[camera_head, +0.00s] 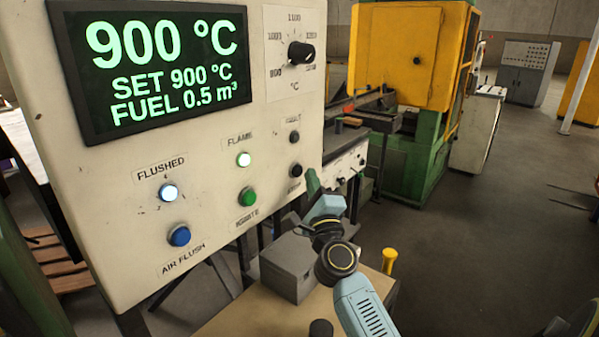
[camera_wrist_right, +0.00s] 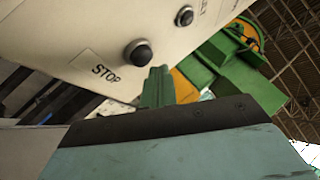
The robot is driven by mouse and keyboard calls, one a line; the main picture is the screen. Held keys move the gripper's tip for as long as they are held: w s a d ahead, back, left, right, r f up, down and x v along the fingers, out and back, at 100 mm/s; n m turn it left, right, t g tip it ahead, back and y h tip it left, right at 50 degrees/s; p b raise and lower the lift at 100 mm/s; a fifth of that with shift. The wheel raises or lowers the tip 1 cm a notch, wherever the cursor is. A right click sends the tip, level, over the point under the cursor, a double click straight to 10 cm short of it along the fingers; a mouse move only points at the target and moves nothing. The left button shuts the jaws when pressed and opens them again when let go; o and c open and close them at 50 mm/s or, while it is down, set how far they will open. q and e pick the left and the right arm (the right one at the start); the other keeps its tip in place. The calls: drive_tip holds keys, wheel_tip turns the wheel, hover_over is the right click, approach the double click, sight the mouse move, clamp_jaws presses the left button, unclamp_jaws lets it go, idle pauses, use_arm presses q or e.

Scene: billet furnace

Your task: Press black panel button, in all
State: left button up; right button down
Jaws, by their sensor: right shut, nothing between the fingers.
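The black panel button (camera_head: 296,170) sits low on the right side of the pale control panel (camera_head: 205,215). In the right wrist view the black button (camera_wrist_right: 138,53) stands out from the panel beside the word STOP. My right gripper (camera_head: 312,178) is shut and empty, its green fingers just right of the button. In the right wrist view the gripper's fingertips (camera_wrist_right: 160,70) are close to the button, with a small gap in the picture; I cannot tell the exact depth. A dark round lamp (camera_head: 294,136) is above the button. My left gripper is not in view.
The display (camera_head: 160,65) reads 900 °C, set 900 °C, fuel 0.5 m³. A green button (camera_head: 248,197), a blue button (camera_head: 179,236), two lit lamps and a black knob (camera_head: 301,52) share the panel.

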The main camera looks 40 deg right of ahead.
drive_tip(key=shift+w, duration=0.15)
idle(0.5)
drive_tip(key=shift+w+a, duration=0.15)
drive_tip(key=shift+w, duration=0.1)
drive_tip(key=shift+w+a, duration=0.1)
drive_tip(key=shift+w, duration=0.3)
idle(0.6)
idle(0.4)
drive_tip(key=shift+s+d, duration=0.2)
drive_tip(key=shift+s, duration=0.6)
drive_tip(key=s, duration=0.2)
drive_tip(key=s+d+p, duration=0.1)
drive_tip(key=s, duration=0.1)
drive_tip(key=shift+s+d, duration=0.2)
drive_tip(key=shift+s, duration=0.2)
